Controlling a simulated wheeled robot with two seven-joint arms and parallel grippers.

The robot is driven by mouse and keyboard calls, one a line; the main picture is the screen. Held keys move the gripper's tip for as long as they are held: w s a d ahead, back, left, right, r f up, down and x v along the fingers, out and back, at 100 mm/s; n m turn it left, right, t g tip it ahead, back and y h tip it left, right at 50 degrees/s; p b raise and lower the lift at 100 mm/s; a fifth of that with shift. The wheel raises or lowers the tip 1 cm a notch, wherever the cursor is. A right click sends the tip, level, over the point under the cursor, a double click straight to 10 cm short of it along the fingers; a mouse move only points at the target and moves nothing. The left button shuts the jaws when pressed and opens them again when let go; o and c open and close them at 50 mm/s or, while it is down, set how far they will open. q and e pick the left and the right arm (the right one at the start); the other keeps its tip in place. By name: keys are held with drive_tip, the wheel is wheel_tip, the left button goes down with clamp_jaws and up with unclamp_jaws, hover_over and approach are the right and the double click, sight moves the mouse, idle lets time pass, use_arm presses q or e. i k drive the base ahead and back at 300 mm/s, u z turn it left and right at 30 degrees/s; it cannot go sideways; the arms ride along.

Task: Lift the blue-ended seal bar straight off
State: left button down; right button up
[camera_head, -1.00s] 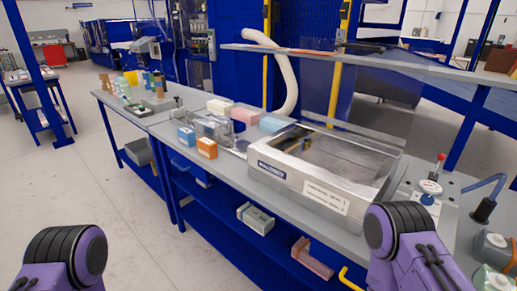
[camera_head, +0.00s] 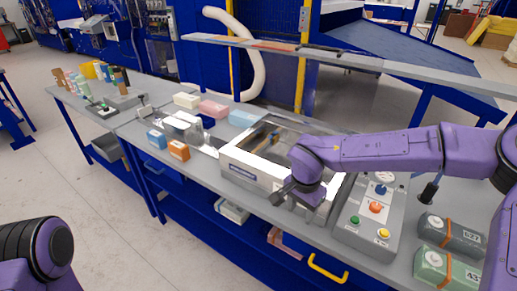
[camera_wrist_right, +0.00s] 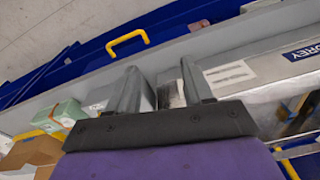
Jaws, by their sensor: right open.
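The steel machine "…REY" (camera_head: 236,178), a low box with a clear top, stands on the grey bench. Its front wall and label also show in the right wrist view (camera_wrist_right: 262,90). I cannot make out a blue-ended seal bar in either view; the machine's right part is hidden behind my right arm. My right gripper (camera_head: 283,197) is over the machine's front right edge. In the right wrist view its two fingers (camera_wrist_right: 163,88) are apart, with nothing visibly held between them. My left arm shows at the bottom left of the head view; its gripper is out of frame.
A control panel (camera_head: 370,222) with coloured buttons stands right of the machine. Strapped green (camera_head: 440,268) and grey (camera_head: 450,235) blocks lie farther right. Orange (camera_head: 179,150) and blue (camera_head: 157,139) blocks lie left. A shelf (camera_head: 300,50) runs above the bench's back.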

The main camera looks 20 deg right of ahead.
sight(258, 150)
drive_tip(key=i, duration=1.5)
